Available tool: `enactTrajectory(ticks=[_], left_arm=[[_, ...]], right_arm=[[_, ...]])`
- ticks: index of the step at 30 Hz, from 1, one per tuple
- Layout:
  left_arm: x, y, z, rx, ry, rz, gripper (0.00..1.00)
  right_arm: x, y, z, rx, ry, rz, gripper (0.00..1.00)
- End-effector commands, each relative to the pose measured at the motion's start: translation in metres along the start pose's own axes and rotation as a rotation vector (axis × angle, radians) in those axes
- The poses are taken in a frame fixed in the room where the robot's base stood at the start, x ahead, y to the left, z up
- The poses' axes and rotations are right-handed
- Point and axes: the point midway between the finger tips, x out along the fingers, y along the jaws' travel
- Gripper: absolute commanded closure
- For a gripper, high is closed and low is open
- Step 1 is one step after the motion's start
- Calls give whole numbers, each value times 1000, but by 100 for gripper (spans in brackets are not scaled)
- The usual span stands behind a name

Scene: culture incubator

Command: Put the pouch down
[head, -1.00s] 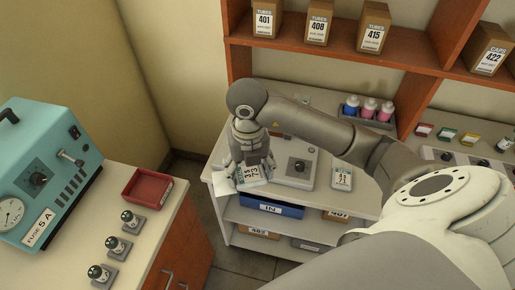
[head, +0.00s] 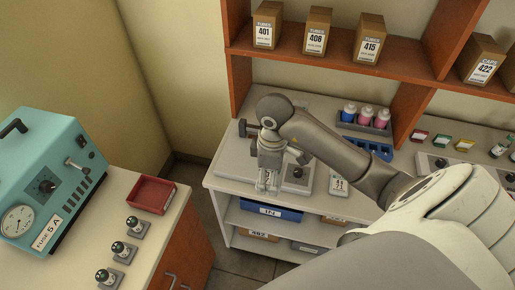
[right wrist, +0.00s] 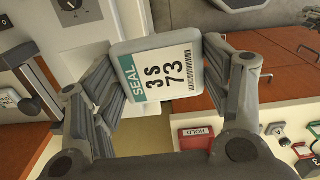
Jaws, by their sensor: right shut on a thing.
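In the head view the gripper points down over the grey machine on the back counter, and only a small part of the pouch shows. I cannot tell whether the pouch touches the machine. My left gripper is not in view.
The grey machine has a dark knob (head: 298,173). A similar labelled packet (head: 338,185) lies to its right. A rack (head: 364,128) of bottles stands behind. A red tray (head: 151,194) and a teal fuse device (head: 45,180) are on the left cabinet.

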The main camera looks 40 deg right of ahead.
Motion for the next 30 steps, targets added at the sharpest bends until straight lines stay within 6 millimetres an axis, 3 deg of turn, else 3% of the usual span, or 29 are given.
enactTrajectory(ticks=[5, 26, 30], left_arm=[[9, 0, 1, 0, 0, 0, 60], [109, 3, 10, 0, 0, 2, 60], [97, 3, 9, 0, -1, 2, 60]], right_arm=[[7, 7, -1, 64, 0, 2, 53], [48, 82, -42, 64, 2, 3, 53], [65, 98, -52, 64, -1, -5, 53]])
